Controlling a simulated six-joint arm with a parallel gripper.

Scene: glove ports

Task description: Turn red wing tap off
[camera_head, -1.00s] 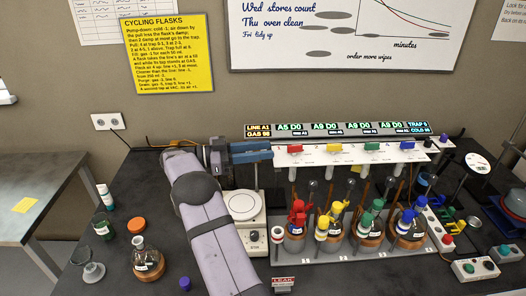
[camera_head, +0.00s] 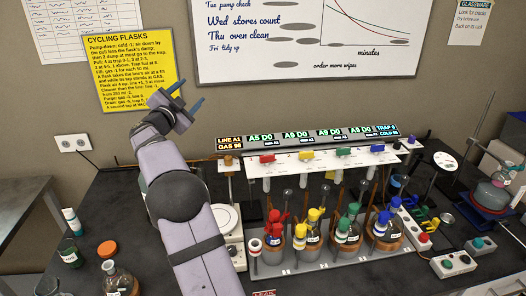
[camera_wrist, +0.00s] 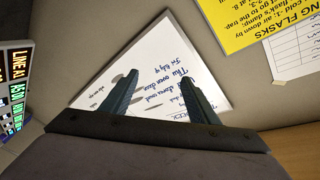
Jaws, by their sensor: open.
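A red wing tap (camera_head: 267,157) sits at the left end of the row of coloured taps on the white manifold rail (camera_head: 300,164). Its wing looks roughly level, but it is too small to tell its exact angle. My gripper (camera_head: 190,93) is raised above and to the left of the manifold, in front of the wall, with empty fingers spread apart. In the wrist view my gripper (camera_wrist: 158,75) shows both fingers apart with nothing between them. Red fittings (camera_head: 274,218) also show on the leftmost flask below the rail.
Yellow, green and blue taps (camera_head: 343,151) follow along the rail, below a lit display strip (camera_head: 308,138). Several flasks with coloured fittings stand close beneath. A white round-topped device (camera_head: 226,216) is beside my arm. A glass flask (camera_head: 117,279) stands at the front left.

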